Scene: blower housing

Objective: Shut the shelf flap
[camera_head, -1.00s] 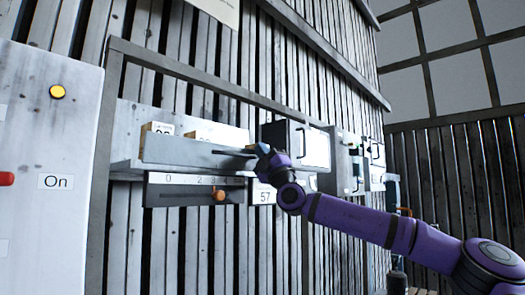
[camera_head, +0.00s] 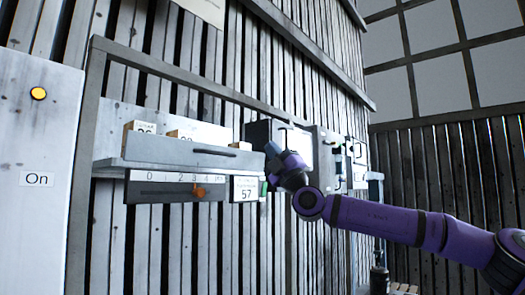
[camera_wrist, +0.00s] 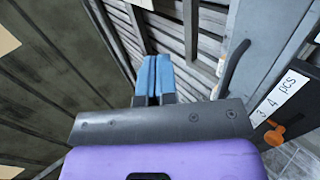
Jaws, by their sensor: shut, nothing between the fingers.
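The shelf flap (camera_head: 185,151) is a long grey panel with a dark bar handle (camera_head: 214,151), in front of small cartons (camera_head: 143,127) on the shelf. The carton tops show above its upper edge. I cannot tell whether the flap is fully shut. My gripper (camera_head: 271,151) is just right of the flap's right end, apart from the handle. In the wrist view the blue fingers (camera_wrist: 154,78) are together and empty. The flap's grey face (camera_wrist: 262,45) and dark handle (camera_wrist: 232,66) lie to their right there.
Below the shelf is a scale panel with an orange knob (camera_head: 199,192), beside a label reading 57 (camera_head: 245,189). A dark box with a white front (camera_head: 300,150) stands behind my gripper. A grey cabinet with a yellow lamp (camera_head: 38,94) is at left.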

